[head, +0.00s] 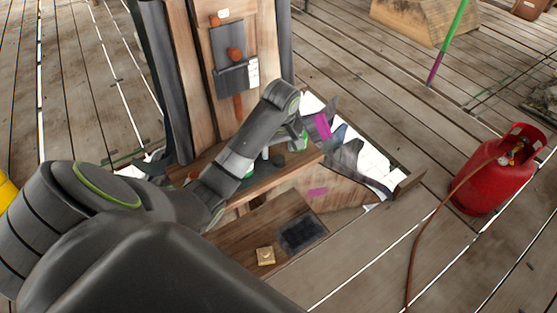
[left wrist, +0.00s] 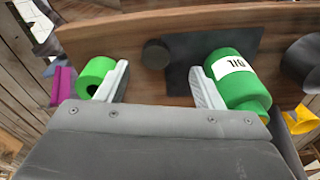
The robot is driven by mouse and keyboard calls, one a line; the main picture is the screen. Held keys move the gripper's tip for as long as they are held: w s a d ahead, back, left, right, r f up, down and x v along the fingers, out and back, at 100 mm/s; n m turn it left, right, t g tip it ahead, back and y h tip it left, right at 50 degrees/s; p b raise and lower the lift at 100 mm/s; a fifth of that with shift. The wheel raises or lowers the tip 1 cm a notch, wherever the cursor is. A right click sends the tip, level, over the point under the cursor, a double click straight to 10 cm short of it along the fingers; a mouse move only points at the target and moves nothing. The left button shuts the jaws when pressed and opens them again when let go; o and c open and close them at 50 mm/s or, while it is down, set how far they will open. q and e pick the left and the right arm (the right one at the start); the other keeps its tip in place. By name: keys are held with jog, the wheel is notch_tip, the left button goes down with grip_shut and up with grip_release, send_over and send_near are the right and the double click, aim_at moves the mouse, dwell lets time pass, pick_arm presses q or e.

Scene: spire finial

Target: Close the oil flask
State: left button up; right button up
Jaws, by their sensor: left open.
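The green oil flask (left wrist: 238,80) has a white label that appears upside down in the left wrist view. It is beside the right-hand finger of my left gripper (left wrist: 160,75), on its outer side. A green ring-shaped piece with a dark hole (left wrist: 97,75), which may be the cap, is beside the left-hand finger, also on the outer side. My left gripper is open, with nothing seen held between its fingers. In the head view my left gripper (head: 292,143) is low over the wooden bench, largely hidden by its arm. My right gripper is not in view.
A dark round knob (left wrist: 155,53) and a dark panel (left wrist: 180,60) are on the wood beyond the fingers. A magenta piece (left wrist: 62,86) is at the left. A red gas cylinder (head: 490,175) with a hose stands right on the plank floor.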

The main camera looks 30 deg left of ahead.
aim_at(278, 159)
pick_arm(q)
jog(key=shift+w+a+f+b, duration=0.1)
jog(key=shift+w+f+b, duration=0.15)
jog(key=shift+f+b, duration=0.6)
jog(key=shift+w+a+f+b, duration=0.1)
jog(key=shift+w+f+b, duration=0.1)
jog(key=shift+f+b, duration=0.65)
jog(key=shift+f, duration=0.2)
jog(key=shift+w+a+f, duration=0.1)
jog(key=shift+f, duration=0.6)
jog(key=shift+c, duration=0.4)
jog(key=c, duration=1)
